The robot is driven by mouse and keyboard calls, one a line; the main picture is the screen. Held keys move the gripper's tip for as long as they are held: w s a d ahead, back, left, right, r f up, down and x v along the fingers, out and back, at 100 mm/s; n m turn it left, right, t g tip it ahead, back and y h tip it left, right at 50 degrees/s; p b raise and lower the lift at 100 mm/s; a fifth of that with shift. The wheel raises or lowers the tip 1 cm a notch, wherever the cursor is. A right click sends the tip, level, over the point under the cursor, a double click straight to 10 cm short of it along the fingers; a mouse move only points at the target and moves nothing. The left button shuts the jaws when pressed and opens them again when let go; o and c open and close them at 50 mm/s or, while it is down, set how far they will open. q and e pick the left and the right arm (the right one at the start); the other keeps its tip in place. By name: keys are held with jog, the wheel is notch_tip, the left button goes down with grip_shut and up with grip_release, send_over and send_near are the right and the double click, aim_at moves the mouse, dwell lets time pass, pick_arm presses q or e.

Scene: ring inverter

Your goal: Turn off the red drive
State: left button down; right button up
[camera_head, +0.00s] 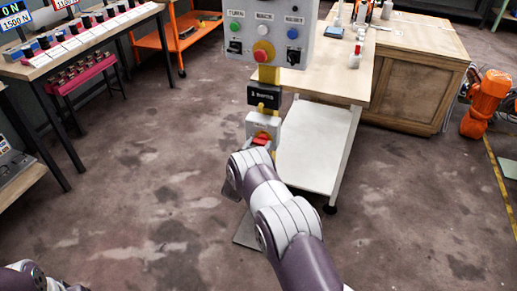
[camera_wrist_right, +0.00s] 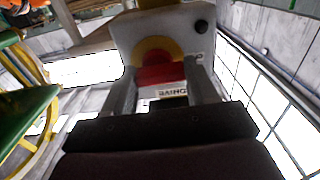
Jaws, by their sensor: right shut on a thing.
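The drive switch is a light grey box (camera_head: 264,122) low on the yellow post, under a black label plate (camera_head: 264,97). It has a red handle (camera_head: 261,139) on a yellow disc. In the right wrist view the red handle (camera_wrist_right: 161,75) lies between the two fingers of my right gripper (camera_wrist_right: 160,85), with the yellow disc (camera_wrist_right: 152,45) behind it. My right gripper (camera_head: 258,147) is shut on the handle; in the head view my wrist partly hides it. Part of my left arm shows at the bottom left; its gripper is not in view.
A grey control panel (camera_head: 272,30) with several buttons and knobs tops the post. A white-shelved table (camera_head: 315,145) stands close at the right, beside a wooden cabinet (camera_head: 410,95). An orange robot arm (camera_head: 487,103) stands farther right. The floor to the left is clear.

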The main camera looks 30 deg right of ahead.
jog(key=o, duration=1.1)
jog(key=shift+c, duration=0.2)
jog(key=p+v, duration=0.1)
jog(key=v, duration=1.1)
jog(key=shift+s+a, duration=0.25)
jog(key=shift+s, duration=0.1)
